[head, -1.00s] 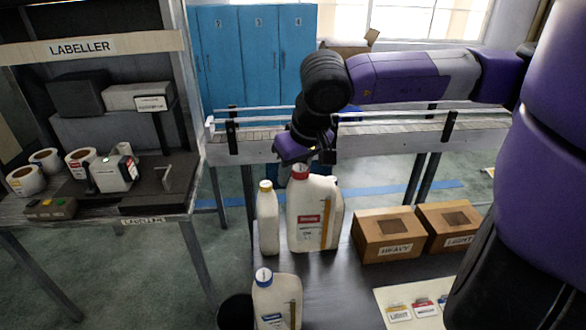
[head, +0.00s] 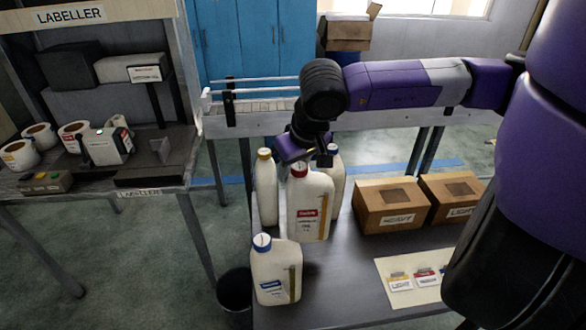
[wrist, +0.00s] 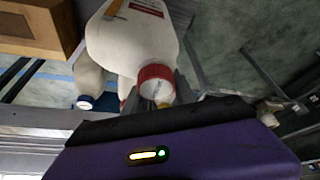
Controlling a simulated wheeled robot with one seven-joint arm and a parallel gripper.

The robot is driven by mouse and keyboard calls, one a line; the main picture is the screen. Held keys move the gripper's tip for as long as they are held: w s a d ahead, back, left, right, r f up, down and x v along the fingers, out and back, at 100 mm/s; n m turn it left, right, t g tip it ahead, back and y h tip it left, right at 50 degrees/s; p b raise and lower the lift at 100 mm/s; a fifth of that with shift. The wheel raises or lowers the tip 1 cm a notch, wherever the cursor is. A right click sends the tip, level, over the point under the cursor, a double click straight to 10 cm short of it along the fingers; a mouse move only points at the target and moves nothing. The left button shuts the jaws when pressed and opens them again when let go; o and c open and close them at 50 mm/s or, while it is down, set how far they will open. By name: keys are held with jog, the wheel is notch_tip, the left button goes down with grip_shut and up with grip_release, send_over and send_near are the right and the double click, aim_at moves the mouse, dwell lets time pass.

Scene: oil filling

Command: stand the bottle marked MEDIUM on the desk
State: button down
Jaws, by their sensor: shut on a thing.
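The red-capped bottle (head: 308,210), white with a red label too small to read surely, is upright over the desk (head: 345,290). My gripper (head: 306,160) is shut on it from above, at its neck and red cap. The cap (wrist: 156,84) sits between the fingers in the wrist view. I cannot tell whether its base touches the desk. The red sample card (head: 425,281) seems to read MEDIUM.
A yellow-capped bottle (head: 266,190) stands close on the left. A blue-capped bottle (head: 337,178) is partly hidden behind, and another (head: 275,275) stands in front. Boxes marked HEAVY (head: 391,208) and LIGHT (head: 452,197) are at right. Desk between them is bare.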

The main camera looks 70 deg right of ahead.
jog(key=shift+f+b, duration=3.9)
jog(key=shift+b, duration=0.8)
jog(key=shift+w+d+b, duration=0.1)
jog(key=shift+d+b, duration=0.1)
jog(key=shift+b, duration=0.25)
jog(key=shift+f+b, duration=0.15)
jog(key=shift+b, duration=0.5)
jog(key=shift+c, duration=1.9)
grip_release()
jog(key=shift+f, duration=0.1)
notch_tip(320, 180, up, 7)
jog(key=p, duration=0.3)
